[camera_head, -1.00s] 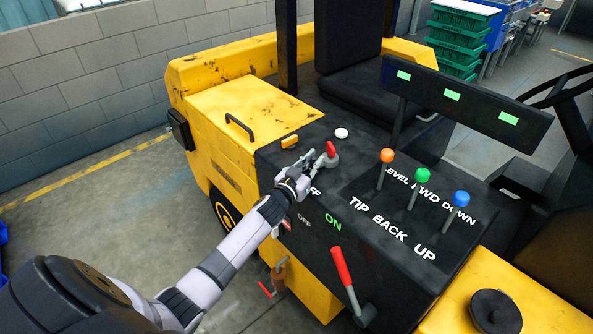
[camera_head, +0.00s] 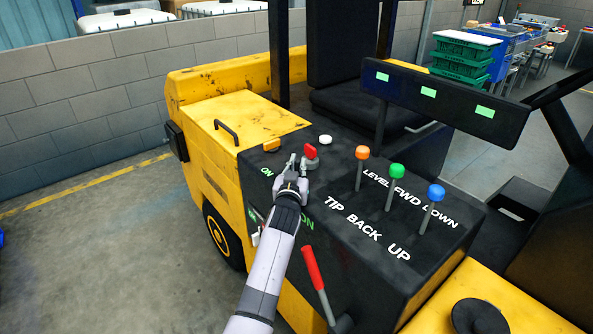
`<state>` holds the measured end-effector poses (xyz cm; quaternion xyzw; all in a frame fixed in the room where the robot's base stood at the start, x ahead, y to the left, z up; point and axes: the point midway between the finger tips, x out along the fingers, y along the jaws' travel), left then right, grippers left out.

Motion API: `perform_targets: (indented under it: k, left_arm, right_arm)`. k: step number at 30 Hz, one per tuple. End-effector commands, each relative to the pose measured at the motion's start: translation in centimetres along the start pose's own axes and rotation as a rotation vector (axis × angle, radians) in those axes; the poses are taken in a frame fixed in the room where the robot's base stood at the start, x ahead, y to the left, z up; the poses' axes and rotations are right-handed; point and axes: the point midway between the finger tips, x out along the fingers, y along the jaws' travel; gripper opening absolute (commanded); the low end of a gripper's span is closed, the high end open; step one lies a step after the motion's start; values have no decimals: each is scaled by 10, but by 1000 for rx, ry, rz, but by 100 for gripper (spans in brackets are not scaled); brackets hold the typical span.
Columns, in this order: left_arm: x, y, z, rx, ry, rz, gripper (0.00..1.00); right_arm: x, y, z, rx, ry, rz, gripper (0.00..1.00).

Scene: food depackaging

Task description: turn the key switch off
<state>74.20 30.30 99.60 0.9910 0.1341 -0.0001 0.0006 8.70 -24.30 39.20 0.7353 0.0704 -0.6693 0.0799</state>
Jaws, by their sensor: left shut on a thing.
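The key switch with its red handle (camera_head: 310,151) sits on the black control panel (camera_head: 345,175), on a grey base. My left gripper (camera_head: 302,163) reaches in from below and is shut on the key switch at its near left side. The fingers partly cover its base. A green ON label (camera_head: 266,172) shows to the left of the gripper. My left arm and gripper hide part of the panel lettering. My right gripper is not in view.
Orange (camera_head: 362,153), green (camera_head: 397,171) and blue (camera_head: 436,192) knobbed levers stand right of the key switch. A red-handled lever (camera_head: 313,268) rises from the front. An orange block (camera_head: 271,145) and a white button (camera_head: 325,139) sit behind.

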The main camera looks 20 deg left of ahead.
Motion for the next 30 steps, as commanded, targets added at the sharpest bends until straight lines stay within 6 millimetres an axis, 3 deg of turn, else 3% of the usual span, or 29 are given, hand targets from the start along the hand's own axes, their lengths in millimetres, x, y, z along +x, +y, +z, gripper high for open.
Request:
perform_targets:
  k: [7, 8, 17, 26, 30]
  left_arm:
    - [0, 0, -1, -3, 2, 1, 0]
    - [0, 0, -1, -4, 3, 1, 12]
    - [0, 0, -1, -2, 2, 0, 32]
    - [-1, -1, -1, -1, 2, 0, 32]
    - [-10, -1, 0, -1, 1, 0, 32]
  right_arm:
    - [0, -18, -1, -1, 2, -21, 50]
    - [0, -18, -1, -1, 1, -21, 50]
    - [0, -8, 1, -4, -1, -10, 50]
    - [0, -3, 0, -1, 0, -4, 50]
    - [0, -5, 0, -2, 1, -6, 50]
